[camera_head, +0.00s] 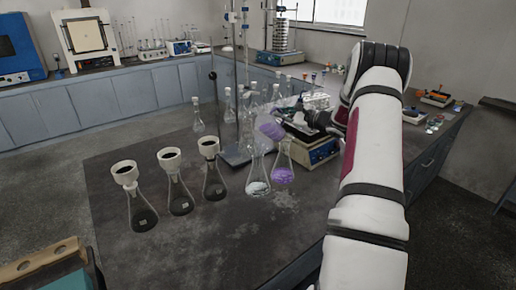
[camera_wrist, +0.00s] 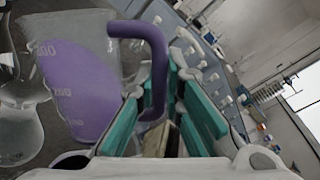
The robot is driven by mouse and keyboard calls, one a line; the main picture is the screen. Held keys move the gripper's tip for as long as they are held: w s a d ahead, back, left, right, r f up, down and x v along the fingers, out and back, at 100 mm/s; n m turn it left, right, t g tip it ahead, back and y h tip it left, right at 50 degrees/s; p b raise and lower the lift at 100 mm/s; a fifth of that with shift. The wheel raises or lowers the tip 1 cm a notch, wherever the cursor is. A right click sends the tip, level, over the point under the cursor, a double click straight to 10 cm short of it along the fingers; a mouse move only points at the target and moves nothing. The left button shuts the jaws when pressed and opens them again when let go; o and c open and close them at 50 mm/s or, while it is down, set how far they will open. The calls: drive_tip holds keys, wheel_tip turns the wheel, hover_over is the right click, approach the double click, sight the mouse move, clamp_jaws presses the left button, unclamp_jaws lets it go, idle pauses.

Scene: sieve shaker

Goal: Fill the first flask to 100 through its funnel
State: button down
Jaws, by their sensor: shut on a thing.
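A clear jug with a purple handle (camera_wrist: 158,70) and purple contents (camera_wrist: 88,88) is held by my gripper (camera_wrist: 158,118); its fingers are shut on the handle. Its marks 300, 200 and 100 show in the wrist view. In the head view the jug (camera_head: 270,130) hangs tilted above the bench, by my gripper (camera_head: 308,122). Below it stand a flask with purple contents (camera_head: 283,174) and a flask with whitish contents (camera_head: 257,187). Three flasks with white funnels (camera_head: 125,172) (camera_head: 170,158) (camera_head: 209,147) stand in a row at left, with dark bottoms. Whether anything flows is unclear.
Pale specks lie on the dark bench (camera_head: 235,250) near the front. A stand (camera_head: 235,155) and several glass flasks stand behind. A balance-like device (camera_head: 312,150) sits close under my gripper. The bench's front left is clear.

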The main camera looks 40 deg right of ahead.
drive_tip(key=shift+a+r+n, duration=0.25)
drive_tip(key=shift+r+n, duration=0.05)
drive_tip(key=shift+r, duration=0.15)
idle(0.6)
drive_tip(key=shift+a+n+h+p, duration=0.3)
drive_tip(key=shift+a+n+p, duration=0.1)
drive_tip(key=shift+n+p, duration=0.3)
idle(3.2)
drive_tip(key=d+m+b, duration=0.1)
drive_tip(key=d+m, duration=0.1)
drive_tip(key=d+f+m+y+b, duration=0.1)
drive_tip(key=m+b, duration=0.1)
drive_tip(key=shift+w+d+f, duration=0.1)
drive_tip(key=shift+d+f, duration=0.1)
drive_tip(key=shift+d, duration=0.15)
drive_tip(key=shift+r, duration=0.25)
drive_tip(key=shift+s+d+f+m+t+y+b, duration=0.1)
drive_tip(key=shift+d+f+m+t+y+b, duration=0.1)
drive_tip(key=shift+d+f+m+b, duration=0.6)
drive_tip(key=shift+s+d+f+m+t+y+b, duration=0.15)
drive_tip(key=shift+d+m, duration=0.3)
drive_tip(key=shift+m, duration=0.7)
drive_tip(key=shift+w+d+f+m+t+y+b, duration=0.1)
drive_tip(key=shift+d+f+m+t+b, duration=0.15)
drive_tip(key=shift+d+f+m+b, duration=0.5)
